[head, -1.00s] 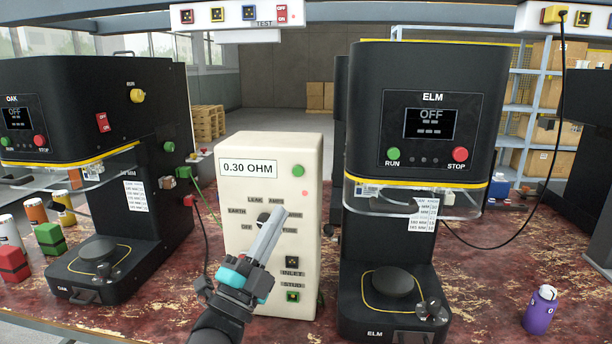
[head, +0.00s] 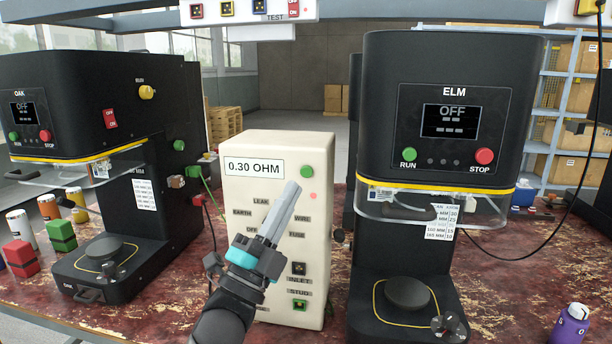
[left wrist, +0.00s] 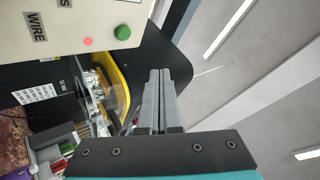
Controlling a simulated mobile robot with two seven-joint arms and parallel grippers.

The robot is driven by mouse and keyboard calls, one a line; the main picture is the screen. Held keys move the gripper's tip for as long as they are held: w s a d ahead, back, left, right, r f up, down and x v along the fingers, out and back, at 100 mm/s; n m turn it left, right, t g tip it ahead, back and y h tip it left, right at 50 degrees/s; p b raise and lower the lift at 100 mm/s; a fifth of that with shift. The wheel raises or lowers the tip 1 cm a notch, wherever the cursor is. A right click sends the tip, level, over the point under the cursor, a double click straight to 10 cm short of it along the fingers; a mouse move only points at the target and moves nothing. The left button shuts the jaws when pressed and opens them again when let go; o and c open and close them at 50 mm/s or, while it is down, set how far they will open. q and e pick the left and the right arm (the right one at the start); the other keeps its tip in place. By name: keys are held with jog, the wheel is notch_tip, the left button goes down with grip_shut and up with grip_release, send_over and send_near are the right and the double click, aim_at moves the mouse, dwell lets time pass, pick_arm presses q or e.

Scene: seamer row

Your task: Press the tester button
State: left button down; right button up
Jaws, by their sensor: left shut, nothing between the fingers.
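The tester (head: 315,250) is a cream box on the bench between the two black seamers. Its display (head: 254,168) reads 0.30 OHM. Its green button (head: 307,171) is at the upper right of its front, with a small red light (head: 313,196) below it. In the left wrist view the button (left wrist: 124,32) and light also show. My left gripper (head: 292,184) is shut and empty, in front of the tester, its fingertips a little below and left of the button. A gap or touch cannot be told from the head view. The fingers hide the dial. My right gripper is not in view.
The OAK seamer (head: 90,110) stands to the left and the ELM seamer (head: 452,120) close on the right. Red (head: 20,258) and green (head: 61,236) blocks sit at left. A purple bottle (head: 571,326) stands at front right. A black cable hangs at right.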

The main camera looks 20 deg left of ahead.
aim_at(306, 172)
pick_arm(q)
jog(key=w+a+b, duration=0.1)
jog(key=w, duration=0.5)
jog(key=shift+a+h+b, duration=0.2)
jog(key=shift+h+b, duration=0.1)
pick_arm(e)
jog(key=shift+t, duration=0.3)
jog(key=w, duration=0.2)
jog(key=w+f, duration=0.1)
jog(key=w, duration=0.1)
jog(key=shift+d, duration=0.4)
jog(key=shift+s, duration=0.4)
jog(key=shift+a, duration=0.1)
pick_arm(q)
jog(key=shift+w, duration=0.1)
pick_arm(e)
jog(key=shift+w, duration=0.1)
pick_arm(q)
jog(key=shift+w+a, duration=0.1)
jog(key=shift+w, duration=0.25)
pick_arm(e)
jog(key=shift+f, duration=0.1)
